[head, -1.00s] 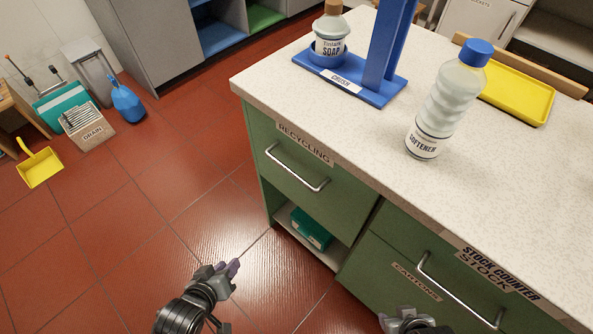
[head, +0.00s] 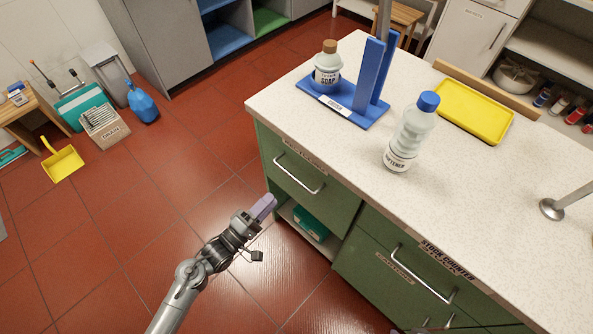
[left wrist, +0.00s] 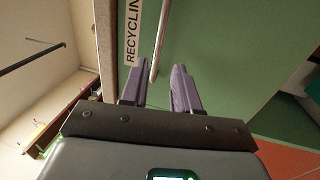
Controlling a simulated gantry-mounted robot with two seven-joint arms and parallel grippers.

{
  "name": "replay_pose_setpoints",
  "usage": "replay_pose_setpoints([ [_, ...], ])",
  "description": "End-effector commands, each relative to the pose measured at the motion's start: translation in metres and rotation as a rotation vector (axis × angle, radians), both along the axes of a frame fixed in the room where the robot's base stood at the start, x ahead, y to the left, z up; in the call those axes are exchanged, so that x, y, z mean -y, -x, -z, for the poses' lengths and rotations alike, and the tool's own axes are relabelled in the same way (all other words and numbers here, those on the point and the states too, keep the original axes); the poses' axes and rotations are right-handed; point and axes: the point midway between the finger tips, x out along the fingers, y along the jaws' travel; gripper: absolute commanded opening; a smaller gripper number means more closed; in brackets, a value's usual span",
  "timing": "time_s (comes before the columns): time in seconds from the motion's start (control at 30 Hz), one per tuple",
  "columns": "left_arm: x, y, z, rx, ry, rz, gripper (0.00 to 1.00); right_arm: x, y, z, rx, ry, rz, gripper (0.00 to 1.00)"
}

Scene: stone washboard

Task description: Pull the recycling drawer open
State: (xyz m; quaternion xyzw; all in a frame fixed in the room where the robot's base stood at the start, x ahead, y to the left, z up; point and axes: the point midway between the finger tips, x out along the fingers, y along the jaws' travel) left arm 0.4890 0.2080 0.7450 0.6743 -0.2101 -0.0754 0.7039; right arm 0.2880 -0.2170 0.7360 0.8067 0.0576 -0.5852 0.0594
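The recycling drawer (head: 312,197) is a green front at the left end of the counter, and it looks shut. Its silver bar handle (head: 297,180) also shows in the left wrist view (left wrist: 160,45), upright in that picture beside the RECYCLING label (left wrist: 132,32). My left gripper (head: 264,206) is in front of the drawer and just left of the handle in the head view. In the left wrist view its purple fingers (left wrist: 160,88) are open, with the handle in line with the gap between them. Nothing is gripped. My right gripper (head: 430,328) barely shows at the bottom edge.
A softener bottle (head: 409,133), a blue stand (head: 345,107) with a soap bottle (head: 327,66), and a yellow tray (head: 474,112) stand on the speckled counter (head: 480,190). A teal box (head: 311,223) sits on the shelf below the drawer.

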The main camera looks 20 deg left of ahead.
Motion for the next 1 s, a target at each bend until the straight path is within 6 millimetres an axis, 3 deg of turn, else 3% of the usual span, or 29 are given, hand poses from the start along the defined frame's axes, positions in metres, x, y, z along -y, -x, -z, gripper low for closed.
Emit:
replay_pose_setpoints([
  [0.6, 0.034, -0.077, -0.017, 0.005, 0.000, 0.001, 0.30, 0.003, 0.000, 0.025, -0.002, 0.011, -0.006, 0.43],
  [1.0, 0.041, -0.096, -0.022, 0.002, -0.002, -0.001, 0.30, 0.003, 0.000, 0.029, -0.002, 0.011, -0.006, 0.43],
])
